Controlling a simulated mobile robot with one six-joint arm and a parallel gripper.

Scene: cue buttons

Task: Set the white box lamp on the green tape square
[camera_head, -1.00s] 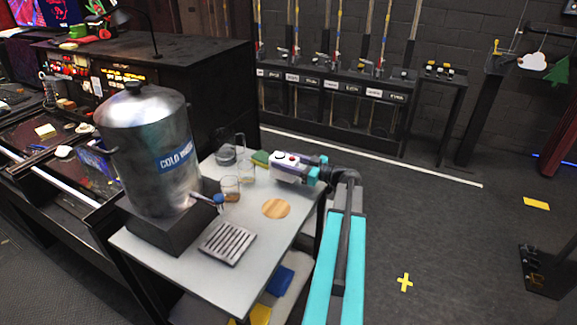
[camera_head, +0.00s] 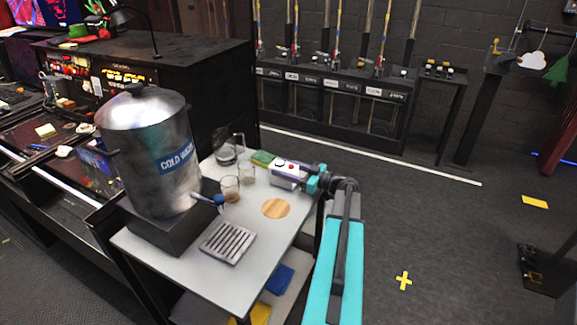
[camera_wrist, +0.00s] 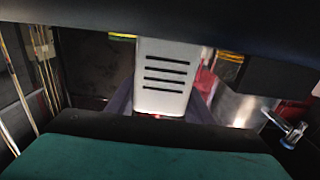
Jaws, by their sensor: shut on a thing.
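The white box lamp (camera_wrist: 165,75) fills the middle of the wrist view, with dark slots on its face and a red bit at its lower edge. In the head view a pale box with a red spot, which appears to be the lamp (camera_head: 285,165), is at the end of my arm over the cart's far right part. My gripper (camera_head: 300,176) is shut on it; its dark purplish fingers flank it in the wrist view. Whether the box touches the cart top is unclear. I cannot make out a green tape square.
Open floor lies to the right.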

